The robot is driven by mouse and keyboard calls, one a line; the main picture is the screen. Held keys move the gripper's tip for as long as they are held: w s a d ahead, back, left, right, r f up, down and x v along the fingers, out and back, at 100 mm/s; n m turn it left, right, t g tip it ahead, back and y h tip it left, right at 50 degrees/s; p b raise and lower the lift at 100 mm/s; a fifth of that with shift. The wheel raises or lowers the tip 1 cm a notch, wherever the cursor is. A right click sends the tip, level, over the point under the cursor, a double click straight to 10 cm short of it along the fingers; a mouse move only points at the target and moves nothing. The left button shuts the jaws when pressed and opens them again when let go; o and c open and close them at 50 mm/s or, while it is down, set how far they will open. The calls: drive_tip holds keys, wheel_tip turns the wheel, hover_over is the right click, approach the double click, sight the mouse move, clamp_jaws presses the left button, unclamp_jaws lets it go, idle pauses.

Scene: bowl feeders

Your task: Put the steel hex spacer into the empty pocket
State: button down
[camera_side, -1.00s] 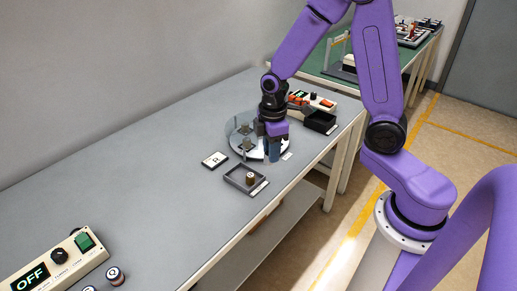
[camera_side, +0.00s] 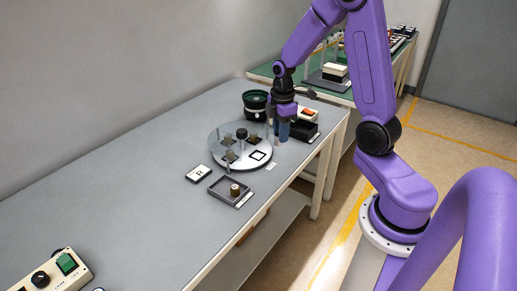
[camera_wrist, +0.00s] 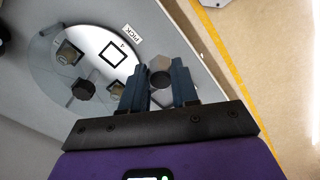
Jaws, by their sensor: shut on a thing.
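The steel hex spacer (camera_wrist: 160,69) is a grey six-sided piece between the blue fingertips of my gripper (camera_wrist: 160,82) in the wrist view. My gripper is shut on it. In the side view my gripper (camera_side: 283,130) is beside the right edge of the round dial (camera_side: 228,164), fingers pointing down; the spacer is too small to make out there. The empty pocket (camera_side: 258,155) is a dark-edged square on the dial, left of and nearer the camera than my gripper. It also shows in the wrist view (camera_wrist: 112,53), marked 4, left of the spacer.
A black bowl (camera_side: 256,104) is behind.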

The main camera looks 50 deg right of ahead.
drive_tip(key=w+d+f, duration=0.1)
drive_tip(key=w+f, duration=0.1)
drive_tip(key=w, duration=0.1)
drive_tip(key=w+d+f, duration=0.1)
drive_tip(key=w+f, duration=0.2)
drive_tip(key=w, duration=0.1)
drive_tip(key=w+d+f, duration=0.1)
drive_tip(key=w+f, duration=0.2)
drive_tip(key=shift+w+d+f, duration=0.15)
drive_tip(key=shift+d+f, duration=0.05)
drive_tip(key=shift+d, duration=0.15)
drive_tip(key=shift+w+f, duration=0.15)
drive_tip(key=shift+f, duration=0.75)
drive_tip(key=shift+w+f, duration=0.1)
drive_tip(key=shift+f, duration=0.75)
drive_tip(key=shift+f, duration=0.15)
drive_tip(key=c, duration=0.8)
unclamp_jaws()
drive_tip(key=shift+c, duration=0.2)
